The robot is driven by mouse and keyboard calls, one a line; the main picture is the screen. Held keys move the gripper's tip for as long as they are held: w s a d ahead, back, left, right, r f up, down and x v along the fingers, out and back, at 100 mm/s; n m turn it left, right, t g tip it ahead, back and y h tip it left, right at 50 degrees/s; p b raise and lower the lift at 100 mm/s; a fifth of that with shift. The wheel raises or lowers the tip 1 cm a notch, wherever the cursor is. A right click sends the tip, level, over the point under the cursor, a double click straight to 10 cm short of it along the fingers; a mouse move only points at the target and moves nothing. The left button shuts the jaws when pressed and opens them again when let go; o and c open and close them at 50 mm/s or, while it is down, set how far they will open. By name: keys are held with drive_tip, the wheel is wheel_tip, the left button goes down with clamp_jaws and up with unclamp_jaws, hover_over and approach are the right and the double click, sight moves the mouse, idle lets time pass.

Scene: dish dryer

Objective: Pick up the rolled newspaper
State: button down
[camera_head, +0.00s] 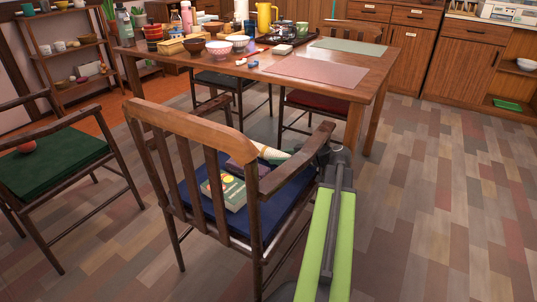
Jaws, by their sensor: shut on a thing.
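The rolled newspaper (272,154) is a pale roll at the far side of a wooden armchair (187,124), above the dark blue seat (262,215). The chair's backrest and armrest hide part of it. My gripper (297,160) is at the roll's right end, beside the right armrest, and is shut on it. The fingers are small and partly hidden by the armrest and my green arm. I cannot tell whether the roll still touches the seat.
Books (228,190) lie on the same seat. A dining table (355,92) with bowls, placemats and a yellow pitcher (264,17) stands behind. Another armchair with a green cushion (45,166) is at left. The floor (440,200) at right is clear.

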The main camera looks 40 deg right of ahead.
wheel_tip(320, 180, up, 4)
drive_tip(key=p, duration=0.4)
drive_tip(key=s+d, duration=0.4)
drive_tip(key=s, duration=1.3)
drive_tip(key=shift+s+f, duration=0.3)
drive_tip(key=shift+s, duration=0.05)
